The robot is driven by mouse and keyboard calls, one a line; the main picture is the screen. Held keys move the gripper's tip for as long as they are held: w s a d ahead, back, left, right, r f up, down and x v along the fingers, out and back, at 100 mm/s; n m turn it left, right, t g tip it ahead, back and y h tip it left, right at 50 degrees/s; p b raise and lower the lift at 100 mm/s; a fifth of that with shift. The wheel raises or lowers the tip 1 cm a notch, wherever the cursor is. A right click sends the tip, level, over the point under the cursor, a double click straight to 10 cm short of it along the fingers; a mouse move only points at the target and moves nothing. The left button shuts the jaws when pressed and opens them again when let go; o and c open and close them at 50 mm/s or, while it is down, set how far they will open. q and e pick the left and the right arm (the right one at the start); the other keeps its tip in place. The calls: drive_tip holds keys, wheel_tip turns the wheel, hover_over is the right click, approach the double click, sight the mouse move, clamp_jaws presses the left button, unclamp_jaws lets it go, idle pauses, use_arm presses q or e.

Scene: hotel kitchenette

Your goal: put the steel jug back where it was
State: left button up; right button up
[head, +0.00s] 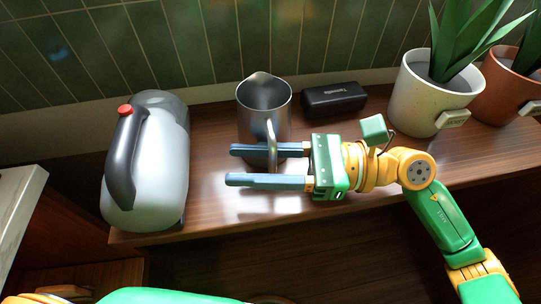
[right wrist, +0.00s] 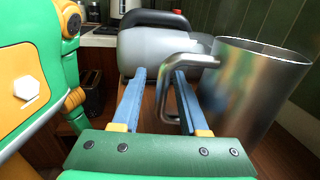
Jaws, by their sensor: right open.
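The steel jug (head: 257,98) stands upright on the wooden shelf, left of the middle in the head view. Its handle (head: 272,135) faces the front edge of the shelf. In the right wrist view the jug (right wrist: 250,85) fills the right side. My right gripper (head: 250,166) is open and reaches in from the right, low by the jug. The handle (right wrist: 165,92) shows between its two blue fingers, and the jaws are not closed on it. Whether one finger touches the handle or jug is unclear. My left gripper is not in view.
A large grey kettle (head: 165,165) with a black handle stands left of the jug. A black case (head: 333,98) lies right of the jug, near the tiled wall. A white plant pot (head: 415,95) and a terracotta pot (head: 500,92) stand further right. The wooden shelf (head: 205,212) has a bare front strip.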

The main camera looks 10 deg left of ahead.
drive_tip(key=shift+r, duration=0.1)
drive_tip(key=d+b, duration=0.1)
drive_tip(key=d, duration=0.3)
drive_tip(key=d+b, duration=0.1)
drive_tip(key=d, duration=0.3)
drive_tip(key=w+d+b, duration=0.1)
drive_tip(key=d+b, duration=0.1)
drive_tip(key=d, duration=0.1)
drive_tip(key=shift+d, duration=0.55)
